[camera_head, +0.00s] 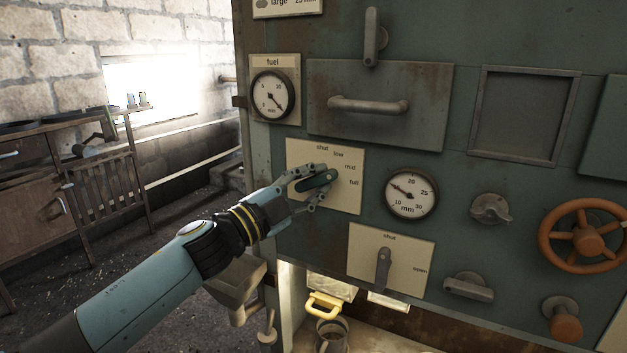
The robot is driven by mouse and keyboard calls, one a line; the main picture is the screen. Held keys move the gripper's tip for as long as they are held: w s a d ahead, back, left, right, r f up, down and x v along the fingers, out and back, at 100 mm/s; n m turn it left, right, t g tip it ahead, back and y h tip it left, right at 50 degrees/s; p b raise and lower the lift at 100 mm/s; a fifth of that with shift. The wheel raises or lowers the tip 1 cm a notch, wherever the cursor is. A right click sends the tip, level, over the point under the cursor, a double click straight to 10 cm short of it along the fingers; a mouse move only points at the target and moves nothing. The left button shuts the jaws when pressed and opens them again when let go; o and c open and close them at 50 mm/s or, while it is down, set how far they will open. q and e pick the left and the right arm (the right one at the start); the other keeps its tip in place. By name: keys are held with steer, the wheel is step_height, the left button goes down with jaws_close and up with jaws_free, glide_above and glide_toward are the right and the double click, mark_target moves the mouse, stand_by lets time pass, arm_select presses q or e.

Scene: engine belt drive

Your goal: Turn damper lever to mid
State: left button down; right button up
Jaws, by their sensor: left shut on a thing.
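The damper lever (317,181) is a dark green handle on a cream plate (345,201) marked shut, low, mid and full. Its right end points roughly toward the mid mark; the fingers partly cover it, so the exact angle is hard to tell. My left gripper (322,180) comes in from the left and is shut on the lever, one finger above it and one below. My right gripper is not in view.
Below right is a shut/open plate with a grey lever (383,268). A round gauge (411,194) sits close on the right, and a drawer handle (368,105) juts out above. An orange handwheel (586,238) is at far right. Open floor lies at left.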

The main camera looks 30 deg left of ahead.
arm_select(q)
steer(key=shift+f, duration=0.15)
steer(key=c, duration=1.2)
jaws_free()
steer(key=shift+s, duration=0.1)
steer(key=v, duration=1.2)
steer(key=shift+d, duration=0.1)
